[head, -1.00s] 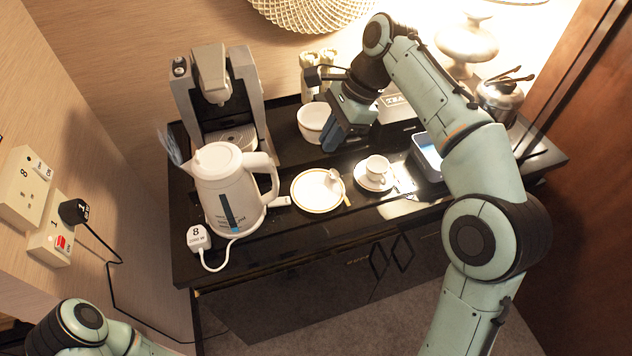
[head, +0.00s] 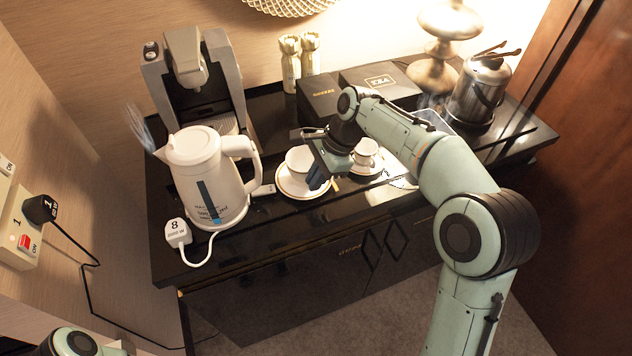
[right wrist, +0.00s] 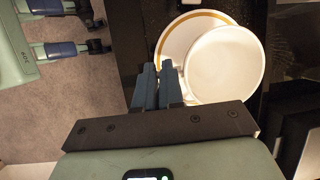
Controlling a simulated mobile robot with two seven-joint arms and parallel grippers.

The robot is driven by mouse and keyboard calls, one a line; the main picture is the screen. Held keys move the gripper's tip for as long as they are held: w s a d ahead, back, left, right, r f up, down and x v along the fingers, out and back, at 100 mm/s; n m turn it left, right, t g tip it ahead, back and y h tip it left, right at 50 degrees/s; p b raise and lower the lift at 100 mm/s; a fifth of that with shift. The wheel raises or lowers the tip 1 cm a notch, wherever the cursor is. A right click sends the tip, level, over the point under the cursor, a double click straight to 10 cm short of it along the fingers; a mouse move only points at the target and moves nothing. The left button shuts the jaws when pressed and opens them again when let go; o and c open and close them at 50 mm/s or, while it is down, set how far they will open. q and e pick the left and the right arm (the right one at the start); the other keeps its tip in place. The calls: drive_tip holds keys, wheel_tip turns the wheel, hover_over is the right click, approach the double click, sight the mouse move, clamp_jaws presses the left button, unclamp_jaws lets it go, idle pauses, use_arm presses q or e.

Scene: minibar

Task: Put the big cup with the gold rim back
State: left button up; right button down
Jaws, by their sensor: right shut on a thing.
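The big white cup (head: 299,159) is upright over the gold-rimmed saucer (head: 288,190) to the right of the kettle. Whether its base touches the saucer, I cannot tell. My right gripper (head: 318,177) is shut on the cup's right side. In the right wrist view the blue-grey fingers (right wrist: 158,85) are close together at the edge of the cup (right wrist: 228,65). The saucer's gold band (right wrist: 181,24) shows beyond the cup, which covers much of the saucer. My left gripper (right wrist: 101,32) is open and empty above the floor in the right wrist view.
A small cup (head: 365,151) stands just right of my right gripper. The white kettle (head: 205,180) is close on the left, with a coffee machine (head: 195,85) behind. Dark boxes (head: 320,95), a lamp (head: 437,50) and an ice bucket (head: 478,92) stand at the back.

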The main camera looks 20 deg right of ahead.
use_arm(q)
drive_tip(key=shift+s+f, duration=0.1)
use_arm(e)
drive_tip(key=shift+f, duration=0.55)
drive_tip(key=shift+f, duration=0.15)
drive_tip(key=c, duration=1.3)
unclamp_jaws()
drive_tip(key=shift+o, duration=0.2)
use_arm(q)
drive_tip(key=r+p, duration=0.1)
drive_tip(key=w+r, duration=0.1)
drive_tip(key=r+p, duration=0.1)
drive_tip(key=shift+w+p, duration=0.25)
drive_tip(key=shift+p, duration=0.05)
use_arm(e)
drive_tip(key=v, duration=1.2)
